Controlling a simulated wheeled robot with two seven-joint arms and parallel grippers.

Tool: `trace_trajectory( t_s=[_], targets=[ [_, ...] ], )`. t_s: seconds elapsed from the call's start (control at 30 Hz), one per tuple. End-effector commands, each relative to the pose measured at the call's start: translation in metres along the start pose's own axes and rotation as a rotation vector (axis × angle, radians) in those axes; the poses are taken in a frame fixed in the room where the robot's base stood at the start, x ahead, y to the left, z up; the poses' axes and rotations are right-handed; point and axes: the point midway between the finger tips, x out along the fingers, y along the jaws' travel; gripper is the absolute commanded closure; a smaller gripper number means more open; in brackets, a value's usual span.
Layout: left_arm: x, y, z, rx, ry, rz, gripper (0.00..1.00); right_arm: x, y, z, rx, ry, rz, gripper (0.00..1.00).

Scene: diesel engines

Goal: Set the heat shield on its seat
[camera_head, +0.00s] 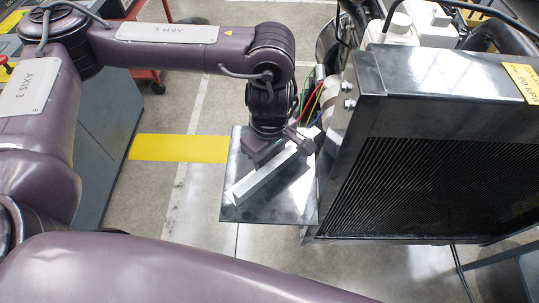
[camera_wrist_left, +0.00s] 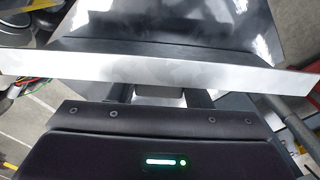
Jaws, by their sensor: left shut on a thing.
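The heat shield (camera_head: 295,203) appears to be the grey, shiny metal plate beside the radiator's left side, with a pale raised bar (camera_head: 262,180) running diagonally across it. In the left wrist view the plate (camera_wrist_left: 200,18) fills the top, and its pale bar (camera_wrist_left: 150,70) runs across in front of the fingers. My left gripper (camera_head: 283,150) is over the plate at the bar. It is shut on the heat shield, with its fingertips (camera_wrist_left: 160,95) partly hidden behind the bar. I cannot make out the seat. My right gripper is not in view.
The large black radiator (camera_head: 420,190) stands close to the right of the plate. Engine parts and coloured wires (camera_head: 313,100) lie behind it. A grey cabinet (camera_head: 108,150) stands at left. Open floor with a yellow stripe (camera_head: 178,148) lies between cabinet and plate.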

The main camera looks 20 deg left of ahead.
Motion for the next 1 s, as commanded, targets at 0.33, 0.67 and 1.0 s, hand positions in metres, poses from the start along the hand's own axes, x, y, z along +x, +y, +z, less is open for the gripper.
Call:
trace_trajectory(
  t_s=[0.33,0.67,1.0],
  targets=[
    [0.004,0.001,0.0,0.001,0.0,0.001,1.0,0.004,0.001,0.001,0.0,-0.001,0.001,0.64],
    [0.003,0.0,0.0,0.001,0.0,0.0,0.34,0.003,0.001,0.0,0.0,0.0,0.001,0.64],
    [-0.016,0.001,0.0,0.002,0.003,0.006,0.34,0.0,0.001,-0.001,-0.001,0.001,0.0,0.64]
  ],
)
